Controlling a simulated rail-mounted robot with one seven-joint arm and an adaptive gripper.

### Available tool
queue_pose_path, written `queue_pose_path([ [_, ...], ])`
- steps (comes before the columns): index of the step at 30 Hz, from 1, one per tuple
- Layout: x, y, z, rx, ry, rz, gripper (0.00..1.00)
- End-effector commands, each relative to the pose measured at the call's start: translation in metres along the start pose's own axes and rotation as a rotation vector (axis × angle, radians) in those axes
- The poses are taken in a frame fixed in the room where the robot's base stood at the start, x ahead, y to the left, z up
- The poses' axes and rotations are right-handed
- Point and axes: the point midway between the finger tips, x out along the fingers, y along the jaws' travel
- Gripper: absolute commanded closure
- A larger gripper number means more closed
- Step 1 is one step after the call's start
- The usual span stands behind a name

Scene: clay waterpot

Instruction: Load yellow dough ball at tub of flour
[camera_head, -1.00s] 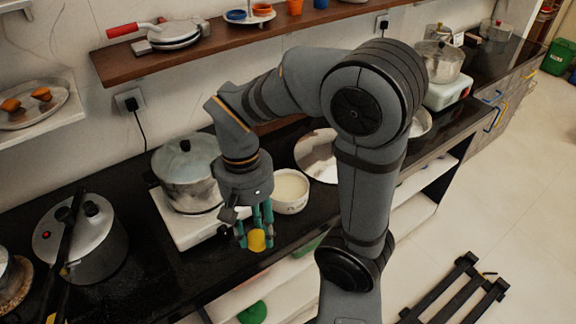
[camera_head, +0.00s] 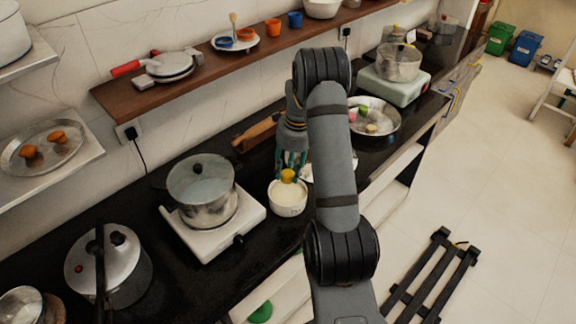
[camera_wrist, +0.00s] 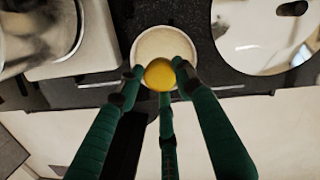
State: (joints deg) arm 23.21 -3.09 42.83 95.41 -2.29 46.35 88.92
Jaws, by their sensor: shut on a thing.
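The yellow dough ball (camera_head: 288,175) is held between the green fingers of my gripper (camera_head: 291,166), which is shut on it. In the head view the ball appears over the back part of the white tub of flour (camera_head: 288,203). In the wrist view the ball (camera_wrist: 160,75) overlaps the near rim of the tub (camera_wrist: 140,48), whose pale contents show beyond it. The ball's exact height above the tub is hard to tell. My arm hides part of the gripper in the head view.
A pot (camera_head: 202,190) on a white stove (camera_head: 213,240) stands left of the tub. A steel pan (camera_head: 386,107) holding coloured balls is farther right. A wooden shelf (camera_head: 230,72) runs above the counter.

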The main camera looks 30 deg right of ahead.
Motion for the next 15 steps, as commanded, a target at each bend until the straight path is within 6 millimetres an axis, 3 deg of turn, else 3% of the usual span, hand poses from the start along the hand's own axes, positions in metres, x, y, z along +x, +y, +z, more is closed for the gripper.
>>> queue_pose_path([
  [15,0.047,0.000,-0.006,0.005,0.000,0.002,0.85],
])
